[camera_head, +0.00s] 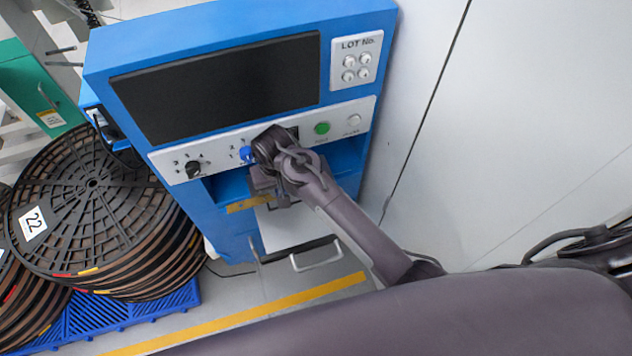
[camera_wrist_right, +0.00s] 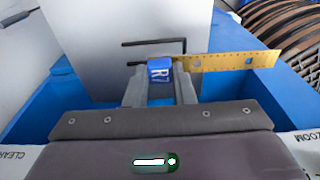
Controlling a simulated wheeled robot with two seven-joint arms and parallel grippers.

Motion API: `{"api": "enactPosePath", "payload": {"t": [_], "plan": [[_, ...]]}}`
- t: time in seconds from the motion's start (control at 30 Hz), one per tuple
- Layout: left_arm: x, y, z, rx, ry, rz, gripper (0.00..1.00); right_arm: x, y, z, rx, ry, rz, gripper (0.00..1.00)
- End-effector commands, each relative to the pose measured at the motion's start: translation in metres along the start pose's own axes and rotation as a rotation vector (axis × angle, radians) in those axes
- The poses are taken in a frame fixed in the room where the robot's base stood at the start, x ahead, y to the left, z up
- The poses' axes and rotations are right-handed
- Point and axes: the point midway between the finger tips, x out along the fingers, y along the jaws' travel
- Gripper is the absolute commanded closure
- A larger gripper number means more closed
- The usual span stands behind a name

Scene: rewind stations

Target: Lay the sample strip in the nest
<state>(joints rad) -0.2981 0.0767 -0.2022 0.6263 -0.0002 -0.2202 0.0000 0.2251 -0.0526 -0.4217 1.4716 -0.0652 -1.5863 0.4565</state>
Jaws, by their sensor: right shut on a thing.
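The sample strip is a long yellow strip with small dark holes. It shows in the wrist view (camera_wrist_right: 228,62) and in the head view (camera_head: 246,205). A blue block marked R7 (camera_wrist_right: 159,70) sits at its left end in the wrist view. My right gripper (camera_wrist_right: 160,84) is shut on this blue block, and the strip sticks out sideways to the right. In the head view my right gripper (camera_head: 270,190) is in the recess under the machine's control panel. I cannot make out the nest clearly; the gripper and arm cover part of the recess. My left gripper is not in view.
The blue machine (camera_head: 105,60) has a dark screen (camera_head: 220,88), knobs and a green button (camera_head: 321,128). A pale handle (camera_head: 317,258) is below the recess. Stacked black reels (camera_head: 95,190) stand on a blue pallet (camera_head: 150,303) at left. A pale wall (camera_head: 520,120) is at right.

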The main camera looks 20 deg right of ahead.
Motion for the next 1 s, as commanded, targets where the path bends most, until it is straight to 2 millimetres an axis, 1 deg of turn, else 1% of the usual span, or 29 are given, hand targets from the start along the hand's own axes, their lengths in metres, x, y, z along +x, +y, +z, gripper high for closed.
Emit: {"api": "enactPosePath", "payload": {"t": [0.03,0.2,0.43,0.53,0.77,0.9,1.0], "plan": [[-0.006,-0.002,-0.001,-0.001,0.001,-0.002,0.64,-0.002,0.015,-0.003,0.005,-0.001,0.001,0.99],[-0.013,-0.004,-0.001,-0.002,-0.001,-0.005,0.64,-0.001,0.057,-0.011,0.004,-0.001,0.001,0.99],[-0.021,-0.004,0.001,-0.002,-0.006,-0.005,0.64,0.001,0.103,-0.020,0.002,-0.001,0.000,0.99],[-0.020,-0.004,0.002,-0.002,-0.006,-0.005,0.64,0.019,0.102,-0.017,-0.002,-0.004,0.001,0.99],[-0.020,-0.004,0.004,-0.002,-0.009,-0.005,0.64,0.039,0.102,-0.016,-0.002,-0.001,0.000,0.99],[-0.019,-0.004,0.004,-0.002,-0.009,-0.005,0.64,0.060,0.102,-0.013,-0.001,-0.002,0.000,0.99],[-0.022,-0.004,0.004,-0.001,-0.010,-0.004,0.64,0.069,0.104,-0.012,0.000,-0.001,0.001,0.99]]}}
